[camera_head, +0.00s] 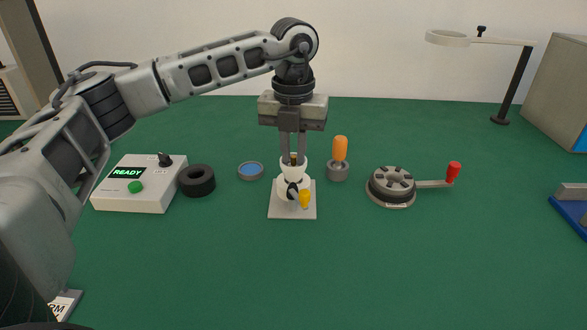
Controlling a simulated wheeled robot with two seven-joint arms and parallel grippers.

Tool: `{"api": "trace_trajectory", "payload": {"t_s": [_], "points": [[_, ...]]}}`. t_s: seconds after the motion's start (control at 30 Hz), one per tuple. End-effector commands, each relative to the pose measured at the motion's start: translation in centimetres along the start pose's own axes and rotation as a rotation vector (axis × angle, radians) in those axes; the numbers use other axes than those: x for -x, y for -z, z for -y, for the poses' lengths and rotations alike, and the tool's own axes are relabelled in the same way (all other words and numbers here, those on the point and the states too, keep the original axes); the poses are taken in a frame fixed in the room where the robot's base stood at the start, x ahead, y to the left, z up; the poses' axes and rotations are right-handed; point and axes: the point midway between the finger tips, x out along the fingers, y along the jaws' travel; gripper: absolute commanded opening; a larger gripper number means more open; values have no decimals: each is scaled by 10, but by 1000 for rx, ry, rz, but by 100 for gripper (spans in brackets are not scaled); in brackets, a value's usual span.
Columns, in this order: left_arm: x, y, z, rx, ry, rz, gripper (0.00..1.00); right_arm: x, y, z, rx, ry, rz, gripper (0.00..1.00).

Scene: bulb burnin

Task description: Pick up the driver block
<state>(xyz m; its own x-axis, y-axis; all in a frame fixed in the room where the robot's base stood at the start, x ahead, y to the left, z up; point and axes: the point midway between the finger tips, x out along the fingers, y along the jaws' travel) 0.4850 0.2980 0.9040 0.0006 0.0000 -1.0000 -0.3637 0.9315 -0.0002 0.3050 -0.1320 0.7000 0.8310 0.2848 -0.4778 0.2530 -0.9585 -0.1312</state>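My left gripper (293,150) points straight down over a white cup-shaped holder (294,170) on a pale square plate (279,211). Its two fingers are apart, with their tips at the cup's mouth. A small dark and brownish piece (293,159) shows between the fingertips; it may be the driver block, but it is too small to be sure. I cannot tell whether the fingers touch it. A yellow-ended lever (305,199) is at the front of the holder. My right gripper is not in view.
Left of the holder are a white box reading READY (130,196), a black ring (197,181) and a blue-centred dish (251,171). Right are an orange-handled tool (340,149), a red-handled crank device (391,188) and a blue tray (572,214). The front green table is mostly clear.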

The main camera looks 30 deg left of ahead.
Motion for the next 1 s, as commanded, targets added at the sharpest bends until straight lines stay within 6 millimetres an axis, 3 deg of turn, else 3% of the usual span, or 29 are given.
{"api": "trace_trajectory", "payload": {"t_s": [0.03, 0.07, 0.57, 0.8, 1.0], "points": [[0, 0, 0, 0, 0, 0, 7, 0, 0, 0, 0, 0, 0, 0], [0, 0, 0, 0, 0, 0, 0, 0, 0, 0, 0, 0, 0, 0], [4, 0, 0, 0, 0, 0, 0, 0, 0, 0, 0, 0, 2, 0], [32, -1, 1, 0, 2, 2, 0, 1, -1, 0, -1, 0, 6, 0], [64, 24, -9, -1, 2, 4, 0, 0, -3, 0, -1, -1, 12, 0]]}}
